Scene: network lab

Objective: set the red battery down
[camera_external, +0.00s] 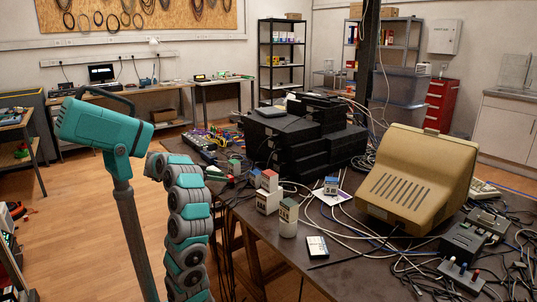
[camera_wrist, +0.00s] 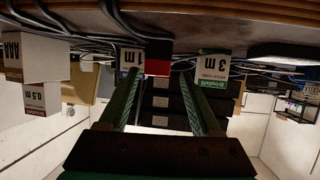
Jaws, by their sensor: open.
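In the wrist view, a plain red block (camera_wrist: 157,62), which looks like the red battery, stands at the table surface, which runs along the top of this picture. It lies between or just beyond the tips of my gripper (camera_wrist: 158,76). The two green fingers are spread apart, one on each side of it; whether either touches it cannot be told. In the external view my gripper (camera_external: 222,178) is small and low over the table's left edge. I cannot surely pick out the red battery there.
Stacked black devices (camera_external: 300,140) and a beige monitor (camera_external: 418,180) stand further in. Loose cables cover much of the table.

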